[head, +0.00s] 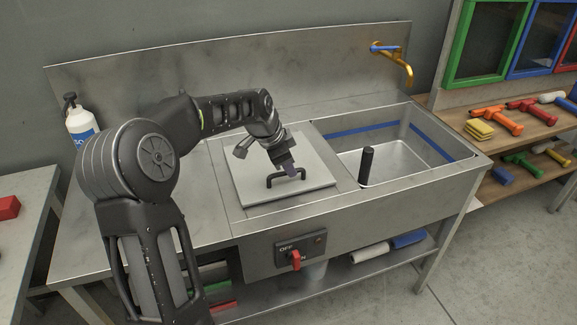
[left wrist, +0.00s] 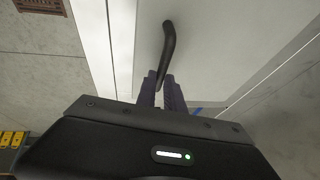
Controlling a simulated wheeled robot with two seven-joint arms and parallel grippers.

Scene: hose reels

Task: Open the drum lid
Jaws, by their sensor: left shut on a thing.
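The drum lid (head: 257,184) is a pale square metal plate lying about flat on the left part of the steel sink unit. A black bar handle (head: 275,183) stands near its front edge. My left gripper (head: 294,172) reaches down to the handle from above and is shut on it. In the left wrist view the fingers (left wrist: 162,88) close around the near end of the curved black handle (left wrist: 168,45), with the pale lid (left wrist: 225,40) behind it. What lies under the lid is hidden. My right gripper is not in view.
The sink basin (head: 437,157) with a black upright post (head: 366,166) lies right of the lid. A brass tap (head: 395,60) is on the backsplash. A switch box with a red knob (head: 296,262) is on the front. A white bottle (head: 80,125) stands at the left.

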